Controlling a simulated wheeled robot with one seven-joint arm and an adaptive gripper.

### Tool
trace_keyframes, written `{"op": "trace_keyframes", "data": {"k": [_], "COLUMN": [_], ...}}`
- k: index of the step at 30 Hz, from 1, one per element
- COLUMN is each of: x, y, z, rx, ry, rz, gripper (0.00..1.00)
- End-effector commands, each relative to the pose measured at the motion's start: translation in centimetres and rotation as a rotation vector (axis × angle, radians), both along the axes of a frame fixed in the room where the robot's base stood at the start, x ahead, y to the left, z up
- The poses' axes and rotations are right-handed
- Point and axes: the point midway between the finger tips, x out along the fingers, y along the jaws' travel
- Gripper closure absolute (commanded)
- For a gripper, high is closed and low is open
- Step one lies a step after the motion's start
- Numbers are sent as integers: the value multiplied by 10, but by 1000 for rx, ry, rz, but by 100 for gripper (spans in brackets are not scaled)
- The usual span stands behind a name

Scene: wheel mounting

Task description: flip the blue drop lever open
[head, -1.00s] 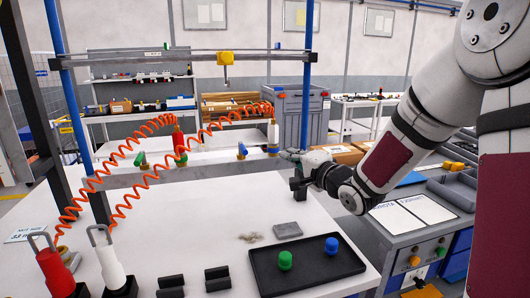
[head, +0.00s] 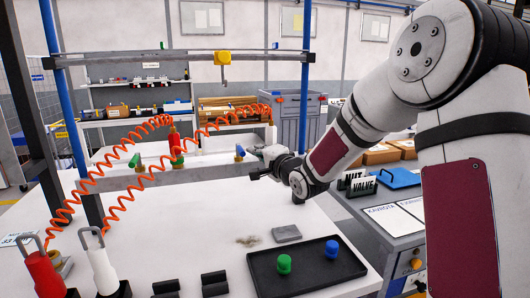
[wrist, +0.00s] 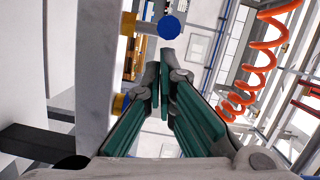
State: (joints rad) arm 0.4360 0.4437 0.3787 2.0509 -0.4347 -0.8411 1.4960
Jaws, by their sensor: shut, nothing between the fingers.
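The blue drop lever (head: 240,153) is on the rail across the back of the white table, left of my gripper in the head view. In the wrist view a round blue end (wrist: 171,27) on a grey stem sticks out from a brass fitting on the rail; I take it for the lever. My gripper (head: 252,149) is shut and empty, with its tips close to the lever's right in the head view. In the wrist view the closed fingertips (wrist: 162,82) lie below the blue end, apart from it in the picture. Depth between them is unclear.
A second blue and brass fitting (wrist: 121,103) is on the rail beside my fingers. A green lever (head: 135,160) is further left. Orange coiled hoses (head: 118,190) hang at the left. A black tray (head: 305,284) with green and blue knobs lies at the front. The table's middle is mostly clear.

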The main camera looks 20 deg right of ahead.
Motion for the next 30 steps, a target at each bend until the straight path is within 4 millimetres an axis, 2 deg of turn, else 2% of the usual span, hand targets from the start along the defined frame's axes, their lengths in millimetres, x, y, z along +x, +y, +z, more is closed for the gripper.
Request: {"op": "trace_keyframes", "data": {"k": [30], "x": [-4], "y": [10], "z": [0], "rx": [0], "ry": [0], "rz": [1], "gripper": [100]}}
